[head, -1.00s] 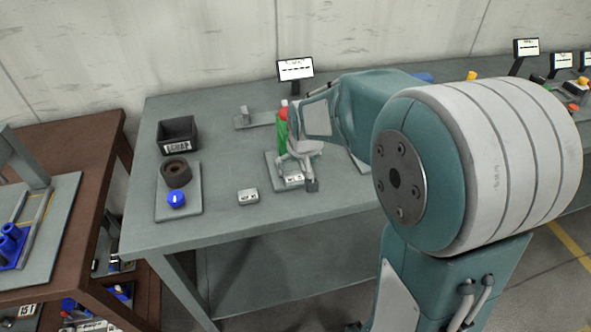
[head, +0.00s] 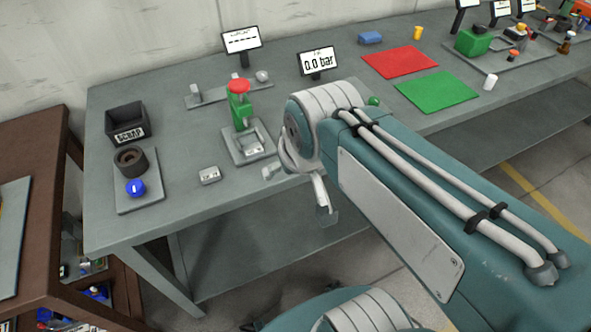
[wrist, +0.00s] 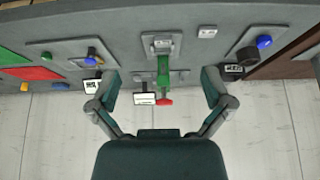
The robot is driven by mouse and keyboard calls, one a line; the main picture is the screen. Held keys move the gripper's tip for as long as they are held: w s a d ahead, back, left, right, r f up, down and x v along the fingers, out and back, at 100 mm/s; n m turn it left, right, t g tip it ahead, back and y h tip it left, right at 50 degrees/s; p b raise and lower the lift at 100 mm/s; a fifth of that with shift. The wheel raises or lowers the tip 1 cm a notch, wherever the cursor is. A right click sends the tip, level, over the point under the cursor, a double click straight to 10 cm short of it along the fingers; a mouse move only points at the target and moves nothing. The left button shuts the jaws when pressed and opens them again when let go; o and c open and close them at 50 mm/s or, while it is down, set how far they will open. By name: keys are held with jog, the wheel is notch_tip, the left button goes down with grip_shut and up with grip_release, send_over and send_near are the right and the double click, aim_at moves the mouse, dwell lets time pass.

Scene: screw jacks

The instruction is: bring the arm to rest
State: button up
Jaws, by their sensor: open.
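My gripper (head: 297,192) is open and empty, with its two fingers spread apart near the bench's front edge. In the head view it is to the right of and nearer than the green screw jack (head: 240,112) with a red top, and apart from it. The jack stands upright on a grey base plate (head: 236,155). In the wrist view my gripper (wrist: 160,80) shows its fingers wide apart, with the green jack (wrist: 163,72) seen between them. My arm's forearm runs to the lower right and hides part of the bench.
A brown table (head: 40,150) stands left.

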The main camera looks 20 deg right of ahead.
jog(key=s, duration=0.3)
jog(key=shift+s+f, duration=0.15)
jog(key=shift+s, duration=0.15)
